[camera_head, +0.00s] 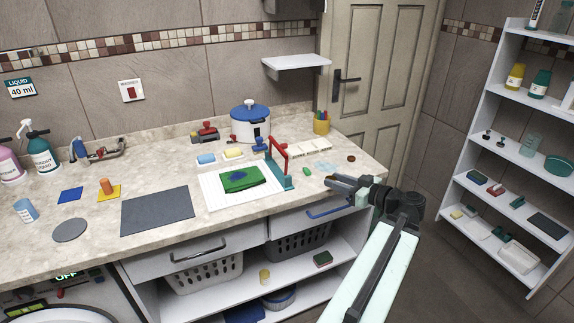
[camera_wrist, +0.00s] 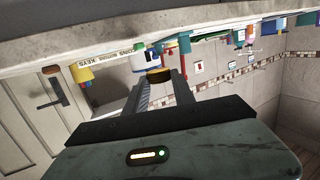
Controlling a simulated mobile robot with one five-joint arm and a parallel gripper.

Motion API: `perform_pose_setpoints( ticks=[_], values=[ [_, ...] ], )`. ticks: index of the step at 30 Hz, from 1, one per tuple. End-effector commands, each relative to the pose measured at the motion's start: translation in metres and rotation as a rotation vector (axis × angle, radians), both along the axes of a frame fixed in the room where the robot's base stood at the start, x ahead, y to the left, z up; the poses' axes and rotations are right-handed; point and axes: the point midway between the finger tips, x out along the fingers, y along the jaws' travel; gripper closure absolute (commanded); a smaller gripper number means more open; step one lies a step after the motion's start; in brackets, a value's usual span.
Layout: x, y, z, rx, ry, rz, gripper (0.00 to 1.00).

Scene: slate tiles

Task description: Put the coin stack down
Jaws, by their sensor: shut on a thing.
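My gripper (camera_head: 332,181) is over the right front part of the counter, near its front edge. In the wrist view its two fingers are shut on a small round coin stack (camera_wrist: 158,75), dark on its face with a yellow band. The head view does not show the held stack clearly. A pale strip lettered with coins, buttons and keys (camera_head: 312,148) lies on the counter behind the gripper. Its lettering also shows in the wrist view (camera_wrist: 122,60), which is tilted.
A red and teal frame (camera_head: 280,165), a white mat with green cloth (camera_head: 211,191) and a small green thing (camera_head: 306,171) are left of my gripper. A brown disc (camera_head: 351,158) lies behind it. A pen cup (camera_head: 321,124) stands at the back. A blue drawer handle (camera_head: 330,212) is below.

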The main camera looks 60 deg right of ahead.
Motion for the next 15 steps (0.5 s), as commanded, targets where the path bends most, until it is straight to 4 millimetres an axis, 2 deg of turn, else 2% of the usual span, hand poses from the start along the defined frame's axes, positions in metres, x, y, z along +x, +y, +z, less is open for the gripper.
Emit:
perform_pose_setpoints(
  ticks=[5,10,12,15],
  values=[
    [-0.004,-0.002,0.038,0.000,0.000,-0.007,1.00],
    [-0.005,-0.003,0.085,0.000,0.000,-0.009,1.00],
    [-0.006,-0.004,0.096,0.000,0.000,-0.010,1.00],
    [-0.006,-0.004,0.099,0.000,0.000,-0.011,1.00]
  ],
)
